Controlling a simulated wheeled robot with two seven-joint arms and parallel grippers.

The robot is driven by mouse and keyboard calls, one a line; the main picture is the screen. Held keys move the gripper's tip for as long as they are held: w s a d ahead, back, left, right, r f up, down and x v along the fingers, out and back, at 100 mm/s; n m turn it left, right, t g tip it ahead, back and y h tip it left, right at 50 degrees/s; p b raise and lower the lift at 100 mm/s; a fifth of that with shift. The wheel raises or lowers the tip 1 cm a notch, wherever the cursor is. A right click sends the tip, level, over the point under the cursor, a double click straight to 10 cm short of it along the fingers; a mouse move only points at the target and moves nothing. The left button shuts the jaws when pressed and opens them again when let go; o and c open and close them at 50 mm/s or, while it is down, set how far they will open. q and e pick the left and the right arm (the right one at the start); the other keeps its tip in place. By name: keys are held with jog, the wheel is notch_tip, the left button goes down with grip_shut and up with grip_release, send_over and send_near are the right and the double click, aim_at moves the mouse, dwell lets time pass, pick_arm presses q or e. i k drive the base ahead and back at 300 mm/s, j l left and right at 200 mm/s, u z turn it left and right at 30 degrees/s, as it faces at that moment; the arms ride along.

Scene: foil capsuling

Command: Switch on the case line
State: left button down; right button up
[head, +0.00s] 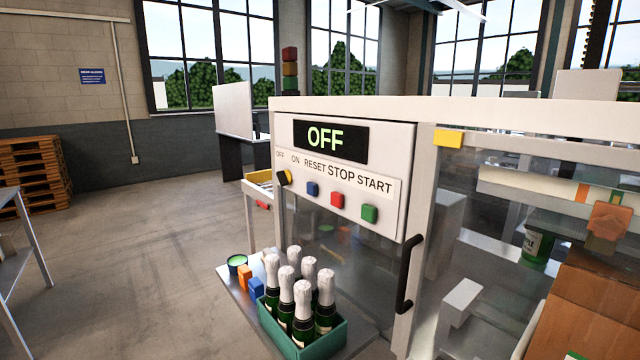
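The control panel (400,165) of the case line is on the front of the white machine frame, and its display (331,138) reads OFF in green. Below it is a rotary switch (285,177), black on yellow, under the OFF and ON labels. Beside it are a blue RESET button (312,188), a red STOP button (337,199) and a green START button (369,213). The exact pointing of the switch is too small to tell. Neither of my grippers is in view.
A teal crate (333,337) of foil-topped bottles stands on a metal shelf (232,289) below the panel. Orange and blue blocks and a small round tin (237,262) lie beside it.

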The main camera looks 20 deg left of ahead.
aim_at(285, 177)
jog(key=i+j, duration=0.15)
jog(key=j, duration=0.3)
jog(key=i+j+z, duration=0.15)
jog(key=j, duration=0.7)
jog(key=i+j+z, duration=0.1)
jog(key=j, duration=0.35)
jog(key=i, duration=0.05)
